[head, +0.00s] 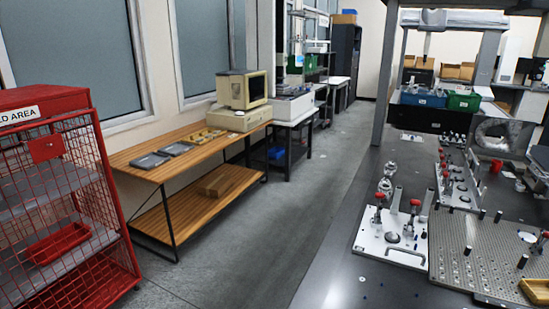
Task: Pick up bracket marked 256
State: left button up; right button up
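I cannot read the marking 256 on any part in the head view, so I cannot tell which thing is that bracket. A large grey metal part with a curved opening (503,137) stands on the dark table at the right. Upright metal pieces stand on a white fixture plate (372,240) with red-knobbed clamps (415,204), nearer to me. Neither my left nor my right gripper is in view.
A dark table (335,285) fills the right side, with a perforated plate (480,255) and a yellow tray (537,290). A red cage (75,190) stands at the left. A wooden bench (135,157) holds an old computer (243,90). The grey floor aisle (255,230) between is clear.

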aim_at(389, 170)
jog(key=i+j+u, duration=0.35)
jog(key=i, duration=0.6)
jog(key=i+u, duration=0.35)
jog(key=i, duration=0.6)
jog(key=i+z, duration=0.7)
jog(key=i+j+z, duration=0.2)
jog(key=z, duration=0.15)
jog(key=i+z, duration=0.35)
jog(key=z, duration=0.15)
jog(key=i+j+z, duration=0.2)
jog(key=z, duration=0.25)
jog(key=i+j+z, duration=0.35)
jog(key=z, duration=0.15)
jog(key=i+j+z, duration=0.25)
jog(key=j+z, duration=0.2)
jog(key=i+j+z, duration=0.1)
jog(key=j, duration=0.15)
jog(key=i+j+z, duration=0.1)
jog(key=i+j, duration=0.05)
jog(key=j, duration=0.1)
